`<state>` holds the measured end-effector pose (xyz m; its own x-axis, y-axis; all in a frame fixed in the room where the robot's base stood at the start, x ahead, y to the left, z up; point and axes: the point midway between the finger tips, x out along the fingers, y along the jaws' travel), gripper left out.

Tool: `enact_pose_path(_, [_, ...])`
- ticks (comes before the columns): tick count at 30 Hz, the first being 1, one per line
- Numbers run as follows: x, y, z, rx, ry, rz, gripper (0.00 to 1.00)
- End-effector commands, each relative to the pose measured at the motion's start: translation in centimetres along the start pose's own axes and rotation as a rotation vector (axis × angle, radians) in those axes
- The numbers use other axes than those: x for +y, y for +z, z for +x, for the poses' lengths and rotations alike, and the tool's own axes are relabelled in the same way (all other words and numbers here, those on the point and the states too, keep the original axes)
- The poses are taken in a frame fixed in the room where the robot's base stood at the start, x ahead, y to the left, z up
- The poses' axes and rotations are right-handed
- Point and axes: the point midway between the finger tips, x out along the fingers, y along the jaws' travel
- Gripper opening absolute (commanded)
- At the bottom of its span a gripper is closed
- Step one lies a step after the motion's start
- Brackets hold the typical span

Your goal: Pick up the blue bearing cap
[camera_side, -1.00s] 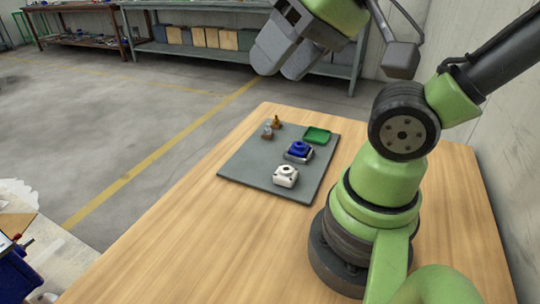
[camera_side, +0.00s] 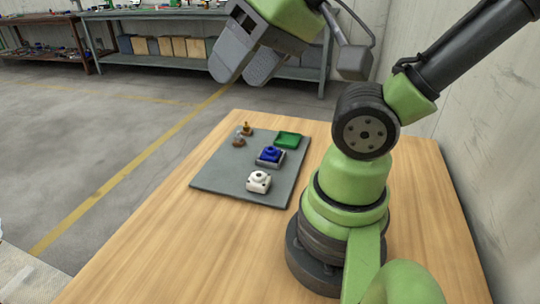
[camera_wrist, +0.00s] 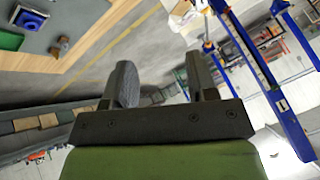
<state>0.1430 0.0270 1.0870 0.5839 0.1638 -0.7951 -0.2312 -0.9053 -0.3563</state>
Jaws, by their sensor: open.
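The blue bearing cap (camera_side: 270,154) sits on a grey base piece near the middle of the grey mat (camera_side: 220,180) in the side view. It also shows in the wrist view (camera_wrist: 30,20) at the upper left, partly near the frame's edge. My gripper (camera_side: 238,78) is high above the table, up and to the left of the cap and well apart from it. In the wrist view the two fingers of my gripper (camera_wrist: 158,85) stand apart with nothing between them.
A white block-shaped part (camera_side: 258,181) is in front of the cap, and a green tray (camera_side: 288,139) is behind it. Two small brown parts, one of them a brass-coloured piece (camera_side: 247,129), stand at the mat's back left. The wooden table (camera_side: 140,250) is clear around the mat.

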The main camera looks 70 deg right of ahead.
Motion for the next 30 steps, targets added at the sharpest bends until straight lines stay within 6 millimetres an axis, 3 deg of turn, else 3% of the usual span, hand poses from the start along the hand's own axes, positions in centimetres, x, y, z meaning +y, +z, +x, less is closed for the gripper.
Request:
enact_pose_path(1, [0.0,0.0,0.0,0.000,0.000,0.000,0.65])
enact_pose_path(4, [0.0,0.0,0.0,0.000,0.000,0.000,0.88])
enact_pose_path(13, [0.1,-0.1,0.1,-0.002,0.005,-0.005,0.89])
enact_pose_path(17, [0.9,-1.4,0.9,-0.022,0.061,-0.057,0.89])
enact_pose_path(23, [5.6,-5.6,4.2,-0.147,0.221,-0.268,0.89])
enact_pose_path(27, [11.0,-7.6,6.9,-0.287,0.282,-0.435,0.89])
enact_pose_path(30, [15.4,-8.0,8.8,-0.399,0.285,-0.547,0.89])
